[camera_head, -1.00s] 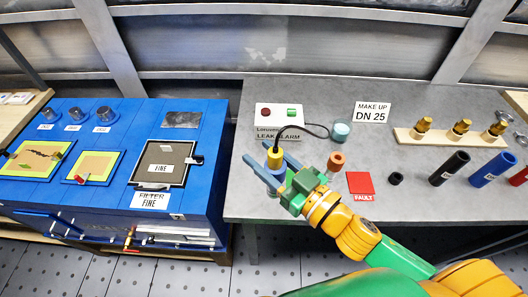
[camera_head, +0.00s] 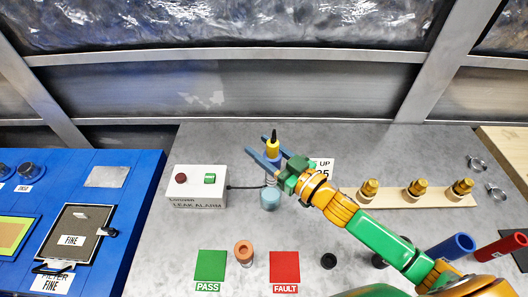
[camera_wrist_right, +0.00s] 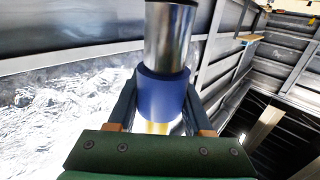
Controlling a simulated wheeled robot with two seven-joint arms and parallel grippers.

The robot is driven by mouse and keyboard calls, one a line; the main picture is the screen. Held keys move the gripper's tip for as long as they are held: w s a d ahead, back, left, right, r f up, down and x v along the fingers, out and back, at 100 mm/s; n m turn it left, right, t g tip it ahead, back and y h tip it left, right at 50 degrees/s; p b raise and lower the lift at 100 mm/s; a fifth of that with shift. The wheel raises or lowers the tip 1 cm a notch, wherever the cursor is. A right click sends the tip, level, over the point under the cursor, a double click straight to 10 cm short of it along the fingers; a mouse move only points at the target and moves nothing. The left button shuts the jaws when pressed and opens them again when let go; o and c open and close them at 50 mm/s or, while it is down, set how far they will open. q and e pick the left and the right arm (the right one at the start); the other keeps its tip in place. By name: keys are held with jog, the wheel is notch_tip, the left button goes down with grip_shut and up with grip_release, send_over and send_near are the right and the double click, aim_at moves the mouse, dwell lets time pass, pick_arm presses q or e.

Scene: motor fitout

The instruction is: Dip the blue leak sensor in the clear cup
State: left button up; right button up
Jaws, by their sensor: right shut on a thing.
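My right gripper (camera_head: 268,161) is shut on the leak sensor (camera_head: 272,148), a silver cylinder with a blue band, a yellow section and a black top. It hangs upright over the rear of the grey table. In the right wrist view the sensor (camera_wrist_right: 162,95) sits between both fingers. The clear cup (camera_head: 270,199), with pale blue content, stands directly below it in the head view. The sensor's lower end overlaps the cup's rim in the picture, and I cannot tell whether it is inside. My left gripper is not in view.
The leak alarm box (camera_head: 197,187) with red and green buttons stands left of the cup, its cable running right. Nearer are a green PASS square (camera_head: 210,265), an orange cup-like piece (camera_head: 244,252) and a red FAULT square (camera_head: 284,267). A wooden strip (camera_head: 400,199) with brass fittings lies right.

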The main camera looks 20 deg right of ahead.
notch_tip(320, 180, down, 8)
jog(key=b, duration=0.8)
jog(key=shift+a, duration=0.1)
jog(key=shift+f+b, duration=0.6)
jog(key=shift+f, duration=0.25)
jog(key=shift+r, duration=0.2)
dwell(0.8)
notch_tip(320, 180, up, 7)
jog(key=p, duration=0.8)
jog(key=shift+r, duration=0.15)
